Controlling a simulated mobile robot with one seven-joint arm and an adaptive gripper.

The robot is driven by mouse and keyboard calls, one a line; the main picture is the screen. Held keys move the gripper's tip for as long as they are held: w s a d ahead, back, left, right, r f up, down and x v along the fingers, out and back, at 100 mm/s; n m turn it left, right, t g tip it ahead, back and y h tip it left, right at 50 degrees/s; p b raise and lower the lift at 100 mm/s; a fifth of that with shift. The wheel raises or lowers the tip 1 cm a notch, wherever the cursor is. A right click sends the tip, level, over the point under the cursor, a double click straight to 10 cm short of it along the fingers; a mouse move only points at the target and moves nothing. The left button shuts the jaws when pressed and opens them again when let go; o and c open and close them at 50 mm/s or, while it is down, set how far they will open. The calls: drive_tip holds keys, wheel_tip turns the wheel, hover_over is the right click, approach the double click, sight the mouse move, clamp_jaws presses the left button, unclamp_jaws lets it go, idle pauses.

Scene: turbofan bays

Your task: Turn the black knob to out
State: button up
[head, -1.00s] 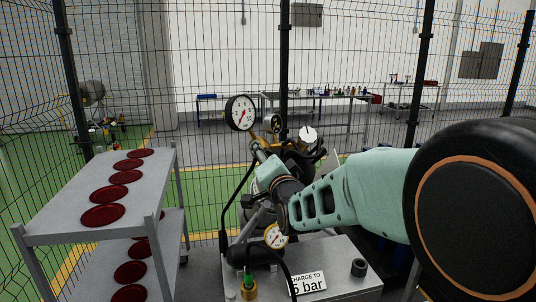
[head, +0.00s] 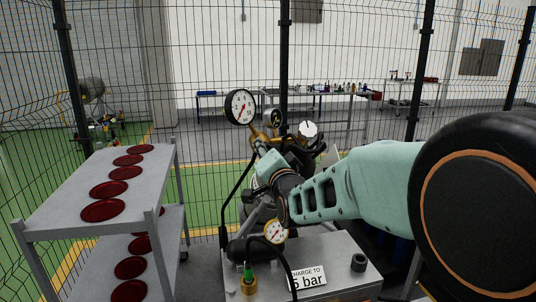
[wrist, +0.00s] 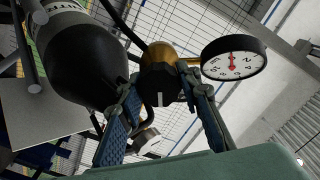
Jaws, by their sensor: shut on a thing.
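The black knob (wrist: 161,86) shows in the wrist view, with a white line on its face pointing toward the bottom of the picture. It sits on a brass-coloured body (wrist: 160,54). My gripper (wrist: 165,93) has one finger on each side of the knob and is shut on it. In the head view my gripper (head: 262,146) reaches the brass fittings under the large white gauge (head: 240,107); the knob is hidden there. The gauge also shows in the wrist view (wrist: 235,60), with a red needle. I cannot read any "out" marking.
A dark, round-ended cylinder (wrist: 85,65) lies close to the left finger. A smaller gauge (head: 275,231), a hose and a "5 bar" label (head: 307,277) are on the grey cart below. A grey trolley (head: 60,205) with red discs stands left. Mesh fencing is behind.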

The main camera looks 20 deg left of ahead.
sight(265, 143)
drive_tip(key=n+b, duration=0.1)
drive_tip(key=b, duration=0.1)
drive_tip(key=n+b, duration=0.1)
drive_tip(key=b, duration=0.1)
drive_tip(key=shift+f+n, duration=0.3)
drive_tip(key=shift+n, duration=0.1)
drive_tip(key=n+b, duration=0.2)
drive_tip(key=b, duration=0.1)
drive_tip(key=shift+n, duration=0.3)
drive_tip(key=n+b, duration=0.3)
drive_tip(key=n, duration=0.1)
drive_tip(key=shift+r+b, duration=0.2)
drive_tip(key=shift+b, duration=0.15)
drive_tip(key=shift+r+n+b, duration=0.15)
drive_tip(key=shift+n+b, duration=0.35)
drive_tip(key=shift+n, duration=0.9)
drive_tip(key=o, duration=1.2)
wheel_tip(265, 143, up, 10)
